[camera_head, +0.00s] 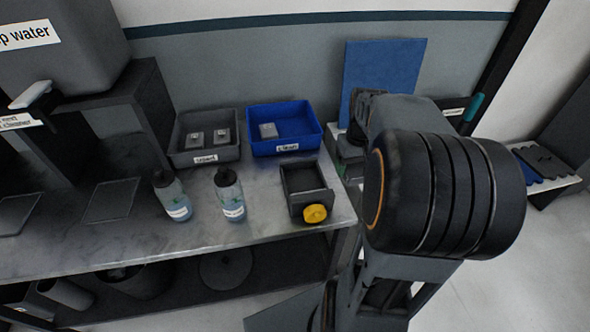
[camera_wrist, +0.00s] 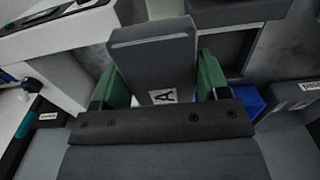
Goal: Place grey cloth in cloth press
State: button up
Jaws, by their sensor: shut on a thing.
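My gripper (camera_wrist: 161,78) has green fingers on both sides of a smooth grey slab-like piece (camera_wrist: 155,52) marked "A", and is shut on it. I cannot tell whether this piece is the grey cloth. In the head view my arm hides most of the gripper, right of the bench. A dark open-topped box with a yellow knob (camera_head: 315,213), perhaps the cloth press, stands at the bench's right end. A grey bin (camera_head: 206,157) and a blue bin (camera_head: 284,147), labelled "clean", stand behind it; both hold small grey pieces.
Two spray bottles (camera_head: 172,195) (camera_head: 230,193) stand on the bench (camera_head: 120,239), left of the dark box. A blue panel (camera_head: 380,75) stands upright at the back. A grey water tank (camera_head: 65,60) sits on a shelf at left. Bare bench lies along the front.

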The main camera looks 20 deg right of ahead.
jog(key=w+a+f, duration=0.4)
jog(key=w+a, duration=0.1)
jog(key=w, duration=0.2)
send_over(303, 184)
jog(key=d, duration=0.1)
jog(key=f, duration=0.2)
jog(key=s+f, duration=0.1)
jog(key=f, duration=0.1)
jog(key=shift+f, duration=0.15)
jog(key=shift+w+a+f, duration=0.35)
jog(key=shift+w+f, duration=0.15)
jog(key=shift+f, duration=0.15)
jog(key=shift+w+a+f, duration=0.1)
jog(key=shift+f, duration=1.6)
jog(key=shift+f, duration=0.2)
jog(key=o, duration=0.6)
